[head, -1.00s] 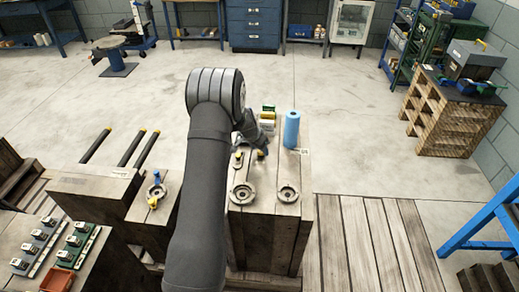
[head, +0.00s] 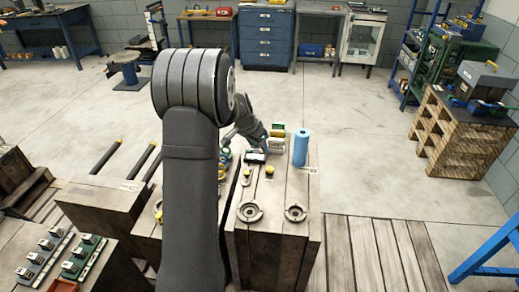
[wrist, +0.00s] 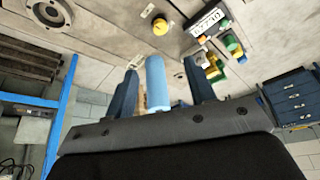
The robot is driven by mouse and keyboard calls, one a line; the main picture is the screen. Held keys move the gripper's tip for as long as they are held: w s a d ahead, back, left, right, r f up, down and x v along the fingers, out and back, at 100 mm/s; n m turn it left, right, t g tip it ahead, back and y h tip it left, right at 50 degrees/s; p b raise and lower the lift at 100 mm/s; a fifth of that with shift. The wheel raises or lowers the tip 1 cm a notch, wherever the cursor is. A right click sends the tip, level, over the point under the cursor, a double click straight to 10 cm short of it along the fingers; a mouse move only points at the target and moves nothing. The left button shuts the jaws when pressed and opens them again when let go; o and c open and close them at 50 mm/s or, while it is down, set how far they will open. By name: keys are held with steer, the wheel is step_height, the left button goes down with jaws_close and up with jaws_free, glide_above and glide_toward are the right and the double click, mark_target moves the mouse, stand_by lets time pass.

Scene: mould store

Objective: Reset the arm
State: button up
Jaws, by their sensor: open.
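My gripper (head: 262,138) is at the end of my dark arm, above the far part of the timber blocks. It is open. In the wrist view, the two fingers of my gripper (wrist: 163,84) stand apart, and the blue roll (wrist: 157,85) shows between them in the picture. In the head view the blue roll (head: 300,148) stands upright to the right of my gripper, with a visible gap. I see nothing held. My arm hides part of the blocks.
Two round metal rings (head: 249,211) (head: 295,212), a yellow knob (head: 270,170) and a small labelled block (head: 255,157) sit on the timber block (head: 275,195). Green and yellow pieces (head: 278,135) stand behind. A pallet stack (head: 460,140) is at right. Open floor (head: 360,130) lies beyond.

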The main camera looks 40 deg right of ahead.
mark_target(269, 169)
stand_by(0.4)
steer(key=x, duration=1.7)
steer(key=shift+f, duration=0.2)
steer(key=shift+a+r, duration=0.1)
steer(key=shift+s+n+t+y, duration=0.1)
steer(key=shift+n+t+y, duration=0.35)
steer(key=shift+n, duration=1.15)
steer(key=v, duration=1.5)
steer(key=shift+s+a+r, duration=0.15)
steer(key=shift+s+a, duration=0.1)
steer(key=shift+s, duration=0.1)
